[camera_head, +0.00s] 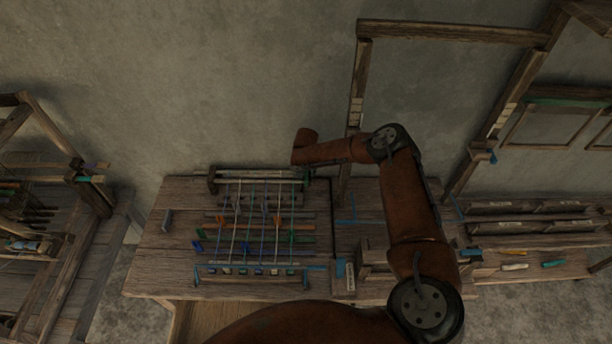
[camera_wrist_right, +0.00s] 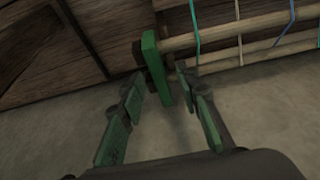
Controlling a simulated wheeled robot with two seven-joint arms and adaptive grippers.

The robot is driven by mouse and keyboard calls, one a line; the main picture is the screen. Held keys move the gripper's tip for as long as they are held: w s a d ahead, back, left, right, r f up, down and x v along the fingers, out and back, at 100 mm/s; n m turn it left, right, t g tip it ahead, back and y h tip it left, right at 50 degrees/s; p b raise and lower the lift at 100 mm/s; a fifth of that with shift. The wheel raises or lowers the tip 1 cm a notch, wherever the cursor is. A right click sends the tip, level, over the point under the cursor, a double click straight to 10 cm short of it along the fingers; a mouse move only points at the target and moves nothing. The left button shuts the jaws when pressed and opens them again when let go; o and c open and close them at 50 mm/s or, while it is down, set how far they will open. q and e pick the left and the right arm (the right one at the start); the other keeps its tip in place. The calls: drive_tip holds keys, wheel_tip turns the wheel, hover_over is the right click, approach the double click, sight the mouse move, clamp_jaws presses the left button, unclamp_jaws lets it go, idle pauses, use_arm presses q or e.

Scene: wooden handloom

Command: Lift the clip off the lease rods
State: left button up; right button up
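The green clip (camera_wrist_right: 153,68) sits at the end of the pale lease rods (camera_wrist_right: 213,36) in the right wrist view. My right gripper (camera_wrist_right: 160,76) is open, with one green-padded finger on each side of the clip's lower part. A gap shows on both sides, so the fingers do not appear closed on it. In the head view, the lease rods (camera_head: 262,181) lie along the back of the table, and my right arm reaches to their right end. The fingers cannot be made out there. My left gripper is not in view.
Colored threads run from the rods across the wooden table (camera_head: 160,262). A wooden upright (camera_head: 357,95) stands right of the rods, close to my right arm. A wall (camera_head: 230,80) lies behind. Shelves with tools (camera_head: 530,240) are at the right, a loom frame (camera_head: 60,120) at the left.

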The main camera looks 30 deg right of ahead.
drive_tip(key=shift+f, duration=0.25)
idle(0.3)
clamp_jaws()
